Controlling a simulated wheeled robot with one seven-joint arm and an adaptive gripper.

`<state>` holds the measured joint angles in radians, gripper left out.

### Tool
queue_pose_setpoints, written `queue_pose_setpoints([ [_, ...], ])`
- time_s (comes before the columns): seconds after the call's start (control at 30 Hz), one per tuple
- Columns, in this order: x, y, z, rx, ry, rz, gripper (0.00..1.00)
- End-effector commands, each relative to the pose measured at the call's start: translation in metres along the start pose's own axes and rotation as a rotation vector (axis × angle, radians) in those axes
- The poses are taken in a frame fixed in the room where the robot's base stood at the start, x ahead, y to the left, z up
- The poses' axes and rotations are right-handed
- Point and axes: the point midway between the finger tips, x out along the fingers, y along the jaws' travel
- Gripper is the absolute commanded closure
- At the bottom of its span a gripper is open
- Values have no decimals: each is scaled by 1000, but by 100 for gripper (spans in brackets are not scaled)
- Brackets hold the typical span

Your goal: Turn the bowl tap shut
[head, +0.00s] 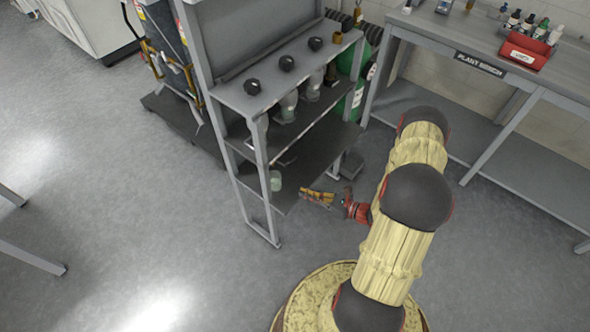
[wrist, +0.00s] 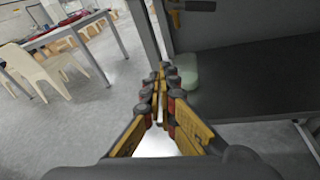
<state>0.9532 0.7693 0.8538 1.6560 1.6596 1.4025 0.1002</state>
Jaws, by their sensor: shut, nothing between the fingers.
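My gripper (head: 304,194) is in front of the lower part of a grey metal rack, close to its lowest shelf (head: 335,155). In the wrist view its fingers (wrist: 165,72) are closed together with nothing between them. A brass-coloured fitting with a dark part (wrist: 194,6) is cut off by the top edge of the wrist view, above and beyond the fingertips. I cannot tell whether it is the bowl tap. No bowl is clearly identifiable in either view.
A pale green cup (head: 276,181) stands on the lowest shelf, just right of the fingertips in the wrist view (wrist: 186,75). A rack post (wrist: 146,35) rises beside the fingers. Floor (head: 130,210) is clear at left.

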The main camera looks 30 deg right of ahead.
Motion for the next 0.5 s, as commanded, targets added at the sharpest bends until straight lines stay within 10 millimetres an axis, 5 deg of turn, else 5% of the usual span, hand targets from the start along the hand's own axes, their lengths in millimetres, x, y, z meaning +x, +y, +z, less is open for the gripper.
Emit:
queue_pose_setpoints([
  [0.2, -3, -41, 3, 48, -80, -146, 100],
  [0.5, 30, -47, 5, 47, -83, -147, 100],
])
